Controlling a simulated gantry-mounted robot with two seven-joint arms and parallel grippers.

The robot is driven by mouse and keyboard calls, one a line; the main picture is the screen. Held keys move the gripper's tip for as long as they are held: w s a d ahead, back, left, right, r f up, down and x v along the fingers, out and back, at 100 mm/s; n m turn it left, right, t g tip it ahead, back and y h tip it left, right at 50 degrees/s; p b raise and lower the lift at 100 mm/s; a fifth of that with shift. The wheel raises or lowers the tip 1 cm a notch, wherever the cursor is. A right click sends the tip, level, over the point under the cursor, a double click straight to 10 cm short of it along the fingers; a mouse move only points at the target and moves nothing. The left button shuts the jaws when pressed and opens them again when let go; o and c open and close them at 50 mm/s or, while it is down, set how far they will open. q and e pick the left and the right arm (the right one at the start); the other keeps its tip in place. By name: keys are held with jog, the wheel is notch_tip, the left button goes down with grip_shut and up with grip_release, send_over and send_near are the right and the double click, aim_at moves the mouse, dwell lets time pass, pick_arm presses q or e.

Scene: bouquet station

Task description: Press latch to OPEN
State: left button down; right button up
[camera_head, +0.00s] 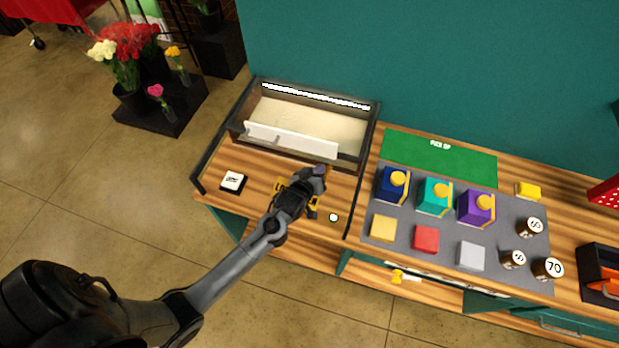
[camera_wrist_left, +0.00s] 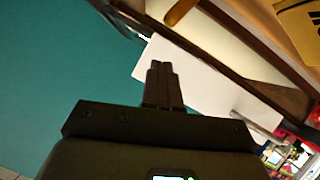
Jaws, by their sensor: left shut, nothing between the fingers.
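My left gripper (camera_head: 318,172) is shut and empty, over the wooden counter in front of the glass-fronted display box (camera_head: 310,118). In the left wrist view the shut fingers (camera_wrist_left: 161,82) point toward a white panel (camera_wrist_left: 205,85); I cannot tell if they touch it. In the head view a white panel (camera_head: 290,141) lies along the box's front. A white square (camera_head: 232,181) with a dark marking on a black base sits on the counter left of the gripper. I cannot tell which part is the latch. My right gripper is not in view.
A grey mat (camera_head: 397,258) to the right holds blue, teal and purple boxes, coloured squares and round number tokens. A green pick-up mat (camera_head: 438,158) lies behind it. Flowers (camera_head: 125,45) stand at the far left. A black bin (camera_head: 600,285) is at the right.

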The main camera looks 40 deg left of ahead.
pick_arm(q)
jog(key=v, duration=0.6)
jog(key=shift+s+r+b, duration=0.15)
jog(key=shift+r+b, duration=0.1)
jog(key=shift+b, duration=0.15)
jog(key=shift+d, duration=0.15)
